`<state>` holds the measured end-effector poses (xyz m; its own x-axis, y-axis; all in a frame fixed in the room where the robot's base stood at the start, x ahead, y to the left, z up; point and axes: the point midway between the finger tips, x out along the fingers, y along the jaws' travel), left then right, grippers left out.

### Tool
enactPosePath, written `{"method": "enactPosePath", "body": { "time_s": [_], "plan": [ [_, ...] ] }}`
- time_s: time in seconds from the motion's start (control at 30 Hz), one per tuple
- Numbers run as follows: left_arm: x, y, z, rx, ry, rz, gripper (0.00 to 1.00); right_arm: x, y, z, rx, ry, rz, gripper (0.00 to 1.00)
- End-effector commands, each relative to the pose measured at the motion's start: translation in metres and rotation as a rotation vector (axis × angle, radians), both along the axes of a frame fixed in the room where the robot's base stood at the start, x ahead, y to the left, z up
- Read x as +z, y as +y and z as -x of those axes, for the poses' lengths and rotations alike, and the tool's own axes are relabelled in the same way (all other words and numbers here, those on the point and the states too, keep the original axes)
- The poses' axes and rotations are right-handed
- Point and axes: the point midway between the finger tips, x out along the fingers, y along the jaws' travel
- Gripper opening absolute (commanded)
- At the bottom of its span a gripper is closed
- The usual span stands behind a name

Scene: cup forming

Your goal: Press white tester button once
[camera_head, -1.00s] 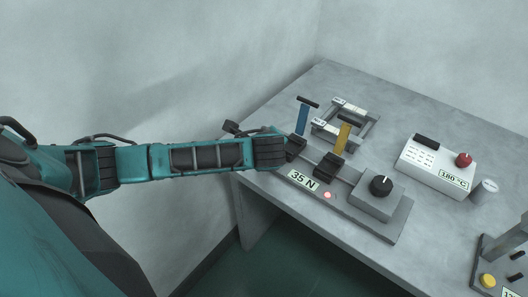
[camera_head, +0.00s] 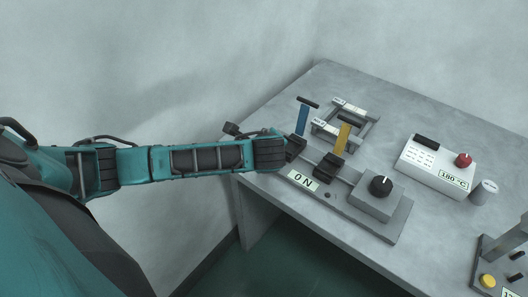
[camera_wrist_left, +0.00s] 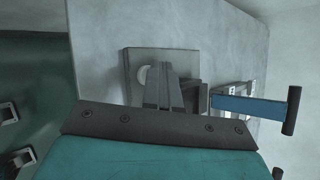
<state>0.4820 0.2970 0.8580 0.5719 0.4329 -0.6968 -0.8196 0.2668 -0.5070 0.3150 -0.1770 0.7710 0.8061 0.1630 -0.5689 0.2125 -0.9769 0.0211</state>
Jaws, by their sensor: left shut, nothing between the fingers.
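The tester is a long grey plate (camera_head: 340,203) on the table, with a label reading "0 N" (camera_head: 303,180) and a small dark lamp (camera_head: 327,195). A pale round button (camera_wrist_left: 143,76) shows on a grey block (camera_wrist_left: 150,54) in the left wrist view, partly covered by my fingers. My left gripper (camera_wrist_left: 164,68) is shut and empty, with its fingertips over this block beside the button. I cannot tell whether they touch it. In the head view my left arm's wrist hides the tester's left end and the button.
A blue strip (camera_head: 302,119) and a yellow strip (camera_head: 342,138) stand upright with dark handles near the tester. A black knob (camera_head: 381,186) sits on the tester's right. A white box (camera_head: 432,171) marked "180 °C" with a red knob (camera_head: 464,159) stands at the right.

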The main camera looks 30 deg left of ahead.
Motion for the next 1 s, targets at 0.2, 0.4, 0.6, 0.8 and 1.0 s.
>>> {"method": "enactPosePath", "body": {
  "time_s": [0.2, 0.4, 0.6, 0.8, 1.0],
  "plan": [
    [0.013, -0.001, 0.0, 0.0, 0.0, 0.002, 0.0, 0.007, 0.0, 0.0, 0.0, 0.0, 0.0, 0.84],
    [0.016, 0.0, 0.0, -0.001, 0.0, 0.001, 0.0, 0.007, 0.0, 0.0, 0.0, 0.0, 0.0, 0.84],
    [0.017, 0.0, 0.0, -0.001, -0.001, 0.0, 0.0, 0.007, 0.0, 0.0, 0.0, 0.0, 0.0, 0.84],
    [0.033, 0.0, -0.001, -0.001, -0.003, 0.0, 0.0, 0.007, 0.0, 0.0, 0.0, 0.0, 0.0, 0.84],
    [0.053, 0.0, -0.001, 0.0, -0.002, 0.0, 0.0, 0.007, 0.0, 0.0, 0.0, 0.0, 0.0, 0.84]
  ]
}}
